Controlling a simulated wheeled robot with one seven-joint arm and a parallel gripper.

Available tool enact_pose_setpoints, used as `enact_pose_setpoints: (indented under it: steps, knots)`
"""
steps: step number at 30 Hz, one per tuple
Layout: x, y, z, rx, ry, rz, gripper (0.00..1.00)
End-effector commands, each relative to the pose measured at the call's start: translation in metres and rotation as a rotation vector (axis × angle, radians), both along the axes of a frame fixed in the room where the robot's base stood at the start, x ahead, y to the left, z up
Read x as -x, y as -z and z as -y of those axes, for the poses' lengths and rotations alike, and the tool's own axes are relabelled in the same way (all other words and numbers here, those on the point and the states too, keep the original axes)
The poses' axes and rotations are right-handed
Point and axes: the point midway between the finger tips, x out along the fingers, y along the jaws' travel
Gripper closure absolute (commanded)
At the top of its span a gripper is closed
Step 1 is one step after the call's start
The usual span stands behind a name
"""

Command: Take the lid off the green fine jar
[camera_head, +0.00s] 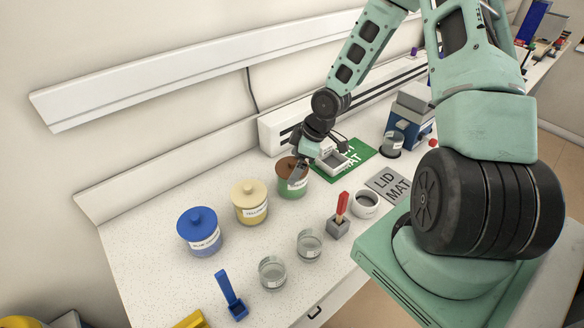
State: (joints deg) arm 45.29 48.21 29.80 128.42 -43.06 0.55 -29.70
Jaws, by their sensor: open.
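The green jar (289,189) stands on the white worktop, upright, in a row with two other lidded jars. Its brown lid (284,166) is on top of it. My gripper (298,172) is open and comes down from the upper right at the right side of the lid. Its fingers overlap the lid's right part in the picture. I cannot tell whether they touch it or lie around its knob. The grey lid mat (388,185) lies to the right on the worktop, with no lid on it.
A yellow jar (250,210) and a blue jar (202,238) stand left. Two glass cups (272,273), a red-handled tool (342,206) in a grey block and a white bowl (367,204) stand in front. A green mat (357,152) with a tray lies behind, right.

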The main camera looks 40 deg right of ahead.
Motion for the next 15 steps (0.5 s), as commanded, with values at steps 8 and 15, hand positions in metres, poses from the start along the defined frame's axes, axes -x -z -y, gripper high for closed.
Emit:
enact_pose_setpoints:
  steps: [8,15]
  knots:
    - [0.0000,-0.0004,-0.0001,0.000,0.000,0.000,0.38]
    - [-0.0001,-0.0019,0.0000,-0.001,0.000,0.001,0.38]
